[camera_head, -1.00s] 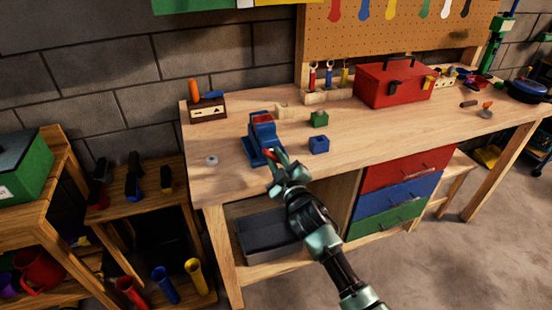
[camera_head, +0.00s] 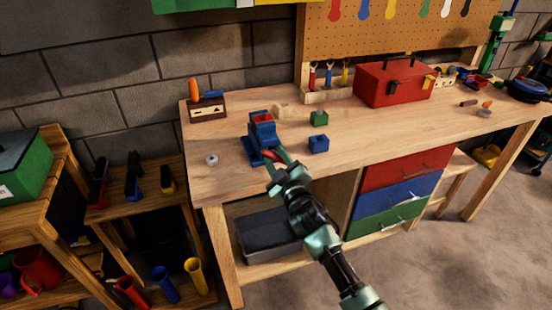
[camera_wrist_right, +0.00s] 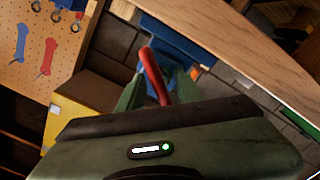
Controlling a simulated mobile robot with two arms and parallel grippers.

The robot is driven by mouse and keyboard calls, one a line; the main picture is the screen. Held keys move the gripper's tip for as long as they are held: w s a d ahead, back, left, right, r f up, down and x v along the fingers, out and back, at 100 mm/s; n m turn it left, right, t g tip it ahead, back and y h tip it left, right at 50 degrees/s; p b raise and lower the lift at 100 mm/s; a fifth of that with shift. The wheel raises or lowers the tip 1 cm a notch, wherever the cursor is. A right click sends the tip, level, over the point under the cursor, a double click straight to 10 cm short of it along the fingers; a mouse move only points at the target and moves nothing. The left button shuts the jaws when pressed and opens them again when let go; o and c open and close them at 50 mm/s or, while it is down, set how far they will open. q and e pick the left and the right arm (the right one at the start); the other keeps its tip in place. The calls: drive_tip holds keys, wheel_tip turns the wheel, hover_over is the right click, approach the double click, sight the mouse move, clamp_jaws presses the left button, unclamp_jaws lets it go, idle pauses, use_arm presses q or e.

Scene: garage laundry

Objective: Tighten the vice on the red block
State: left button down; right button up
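The blue vice (camera_head: 262,132) stands near the bench's front left edge. The red block (camera_head: 261,118) sits at the top of the vice, between its jaws; whether the jaws press on it cannot be told. The vice's red handle (camera_wrist_right: 153,75) shows at the front of the vice. My right gripper (camera_head: 279,159) is at the handle, coming from the front. In the right wrist view its green fingers (camera_wrist_right: 158,90) stand apart, one on each side of the handle, and look open around it. My left gripper is not in view.
A green block (camera_head: 319,119) and a blue block (camera_head: 318,144) lie right of the vice. A small grey round piece (camera_head: 211,160) lies to its left. A red toolbox (camera_head: 394,83) stands farther right. The workbench (camera_head: 225,180) has clear wood around the vice.

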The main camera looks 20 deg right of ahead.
drive_tip(key=s, duration=0.7)
drive_tip(key=shift+s+d+b, duration=0.15)
drive_tip(key=shift+s+b, duration=0.2)
drive_tip(key=shift+b, duration=0.05)
